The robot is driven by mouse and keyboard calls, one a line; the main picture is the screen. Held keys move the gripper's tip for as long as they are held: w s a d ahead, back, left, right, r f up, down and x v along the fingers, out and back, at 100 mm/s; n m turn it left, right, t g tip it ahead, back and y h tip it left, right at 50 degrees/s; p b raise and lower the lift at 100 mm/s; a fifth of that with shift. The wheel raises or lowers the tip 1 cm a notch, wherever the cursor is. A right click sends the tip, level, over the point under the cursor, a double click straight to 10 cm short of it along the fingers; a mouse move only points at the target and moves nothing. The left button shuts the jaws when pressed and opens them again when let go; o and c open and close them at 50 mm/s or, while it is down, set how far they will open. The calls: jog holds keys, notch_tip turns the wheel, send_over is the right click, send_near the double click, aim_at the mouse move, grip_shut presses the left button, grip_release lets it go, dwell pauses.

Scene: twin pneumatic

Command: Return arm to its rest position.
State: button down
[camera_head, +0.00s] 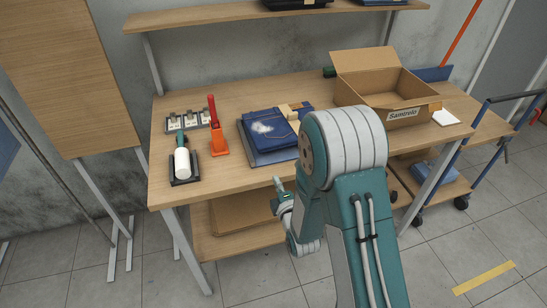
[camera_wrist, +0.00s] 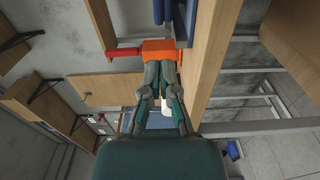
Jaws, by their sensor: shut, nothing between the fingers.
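My arm stands folded in front of the table in the head view, with its large grey-and-teal elbow (camera_head: 345,145) raised over the front edge. My gripper (camera_head: 278,184) shows small to the left of the elbow, just in front of the table edge. In the wrist view my gripper (camera_wrist: 160,66) has its fingers together and holds nothing. An orange block with a red handle (camera_wrist: 158,48) lies beyond the fingertips; its distance from them is hard to judge. The same orange lever (camera_head: 217,140) stands on the table in the head view. My elbow hides part of the table.
A blue trolley (camera_head: 485,145) stands right. Floor is open at front left.

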jog(key=shift+d+r, duration=0.1)
jog(key=shift+d, duration=0.1)
jog(key=s+d+r+m+g+h, duration=0.2)
jog(key=s+d+r+m+g, duration=0.15)
jog(key=r+m, duration=0.3)
jog(key=s+d+r+m+g+h, duration=0.2)
jog(key=d+r+m, duration=0.3)
jog(key=r, duration=0.2)
jog(key=s+d+r+m+g, duration=0.1)
jog(key=s+r+m+g, duration=0.1)
jog(key=s, duration=0.5)
jog(key=s+d+r+m+g, duration=0.2)
jog(key=s+m, duration=0.2)
jog(key=s, duration=0.3)
jog(key=s+d+r+m+g+h, duration=0.1)
jog(key=s+m, duration=0.3)
jog(key=s, duration=0.4)
jog(key=shift+d+r+g, duration=0.4)
jog(key=shift+r+g, duration=0.15)
jog(key=shift+r, duration=0.25)
